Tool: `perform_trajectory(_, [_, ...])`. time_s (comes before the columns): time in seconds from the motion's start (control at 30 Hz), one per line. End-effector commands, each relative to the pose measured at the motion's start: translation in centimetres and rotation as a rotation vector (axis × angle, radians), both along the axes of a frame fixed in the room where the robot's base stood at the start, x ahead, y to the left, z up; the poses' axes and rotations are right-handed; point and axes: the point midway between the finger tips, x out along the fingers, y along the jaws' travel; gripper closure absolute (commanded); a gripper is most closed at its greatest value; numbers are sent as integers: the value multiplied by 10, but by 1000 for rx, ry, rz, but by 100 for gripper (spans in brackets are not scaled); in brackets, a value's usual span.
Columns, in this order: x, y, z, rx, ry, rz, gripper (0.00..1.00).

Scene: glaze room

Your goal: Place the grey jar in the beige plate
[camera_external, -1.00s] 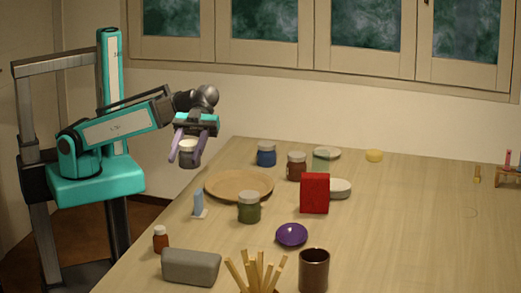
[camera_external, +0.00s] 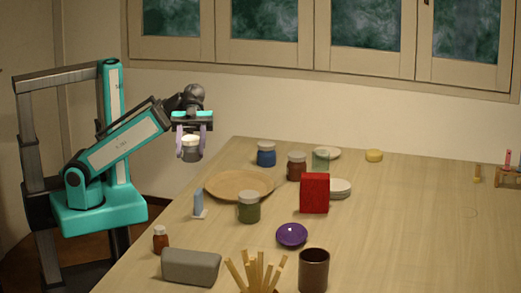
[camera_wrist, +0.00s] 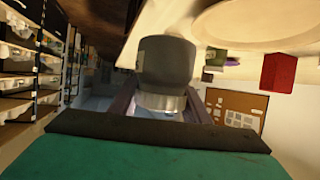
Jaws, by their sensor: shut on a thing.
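The grey jar (camera_external: 190,151) with a pale lid is held in the air by my gripper (camera_external: 192,143), left of the table's far left edge. The jar hangs upright in the external view. In the wrist view the grey jar (camera_wrist: 165,63) sits between the two fingers, which are shut on it. The beige plate (camera_external: 240,186) lies on the table to the right of and lower than my gripper. Its bare surface shows empty. In the wrist view the plate (camera_wrist: 250,22) shows in part at the top.
A green jar (camera_external: 249,207) and a blue block on a small base (camera_external: 198,203) stand in front of the plate. A blue jar (camera_external: 266,154) and a brown-red jar (camera_external: 297,166) stand behind it. A red box (camera_external: 315,192) is to the right. The right table area is mostly clear.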

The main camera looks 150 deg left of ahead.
Motion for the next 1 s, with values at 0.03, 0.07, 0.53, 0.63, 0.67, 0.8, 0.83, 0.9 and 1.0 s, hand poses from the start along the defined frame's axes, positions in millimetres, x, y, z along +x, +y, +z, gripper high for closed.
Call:
perform_trajectory(0.03, [-5,4,-8,1,-3,14,86])
perform_trajectory(0.07, [-7,7,-9,1,-3,23,86])
perform_trajectory(0.53, [-24,25,-19,0,-3,75,86])
perform_trajectory(0.63, [-24,25,-18,0,-3,75,86])
perform_trajectory(0.67, [-24,25,-18,0,-3,75,86])
perform_trajectory(0.8, [-24,25,-18,-1,-3,74,86])
perform_trajectory(0.83, [-23,25,-18,-1,-3,74,86])
perform_trajectory(0.9, [-22,26,-17,-1,-2,75,86])
perform_trajectory(1.0, [-19,27,-16,-2,-2,74,86])
